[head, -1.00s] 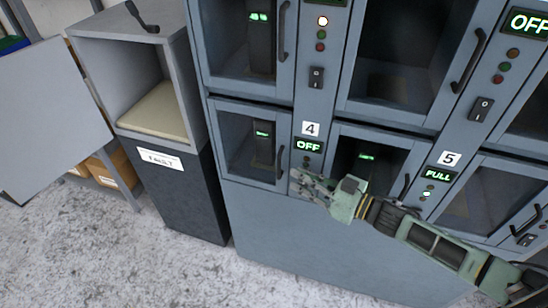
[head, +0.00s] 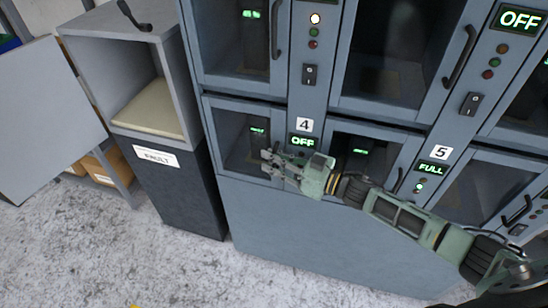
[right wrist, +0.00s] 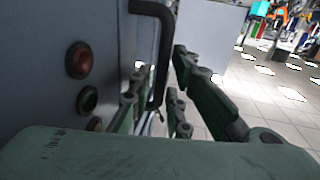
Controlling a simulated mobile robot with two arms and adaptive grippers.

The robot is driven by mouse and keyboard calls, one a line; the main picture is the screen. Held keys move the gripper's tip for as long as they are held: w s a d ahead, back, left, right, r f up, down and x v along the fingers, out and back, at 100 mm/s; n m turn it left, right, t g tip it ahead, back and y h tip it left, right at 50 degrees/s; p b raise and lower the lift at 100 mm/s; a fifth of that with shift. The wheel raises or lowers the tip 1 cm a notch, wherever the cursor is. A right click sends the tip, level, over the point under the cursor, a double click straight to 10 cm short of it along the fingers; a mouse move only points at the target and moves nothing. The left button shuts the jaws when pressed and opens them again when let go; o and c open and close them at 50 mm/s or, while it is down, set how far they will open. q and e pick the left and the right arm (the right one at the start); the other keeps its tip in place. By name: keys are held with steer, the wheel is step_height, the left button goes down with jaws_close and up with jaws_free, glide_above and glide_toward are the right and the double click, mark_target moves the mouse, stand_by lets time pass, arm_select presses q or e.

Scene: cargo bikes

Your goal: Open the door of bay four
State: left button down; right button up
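The bay four door (head: 243,143) is the lower left glass door of the grey cabinet, beside the "4" label (head: 304,125) and a sign reading OFF. It looks shut, and a dark unit with a green display shows behind its glass. My right gripper (head: 268,163) is at the door's right edge and covers its handle. In the right wrist view, the black handle (right wrist: 164,45) runs down between my open right fingers (right wrist: 160,100). Contact with the fingers cannot be told. My left gripper is not in view.
A box labelled FAULT (head: 158,157) with an open upper compartment stands left of the cabinet. Concrete floor in front is clear.

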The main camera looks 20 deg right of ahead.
steer(key=shift+c, duration=0.4)
jaws_close()
steer(key=shift+s+a, duration=0.1)
steer(key=shift+a, duration=0.05)
